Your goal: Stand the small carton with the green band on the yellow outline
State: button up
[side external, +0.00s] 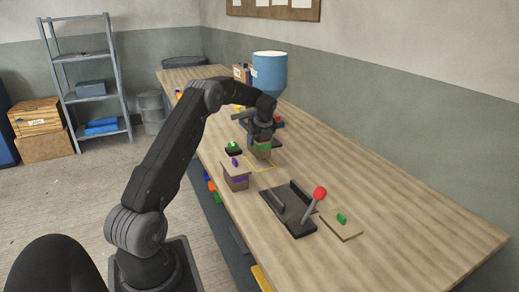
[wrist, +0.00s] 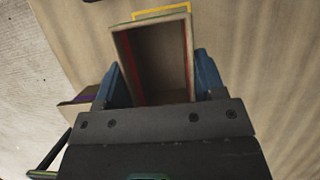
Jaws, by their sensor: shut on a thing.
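The small carton with the green band (side external: 263,147) is in my gripper (side external: 262,136), upright or nearly so in the side view. In the wrist view the open-topped carton (wrist: 158,45) sits between the two blue fingers of my gripper (wrist: 157,78), which are shut on its sides. The yellow outline (side external: 262,168) lies on the bench just at the carton's foot. Part of the outline (wrist: 188,14) shows past the carton's far edge in the wrist view; the rest is hidden. I cannot tell whether the carton's base touches the bench.
A carton with a purple band (side external: 236,182) stands close by, nearer the bench's left edge. A black lever fixture with a red knob (side external: 319,193) stands in front right.

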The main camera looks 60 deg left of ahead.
jog(key=shift+w+f, duration=0.1)
jog(key=shift+f, duration=2)
jog(key=shift+f, duration=0.15)
jog(key=o, duration=0.9)
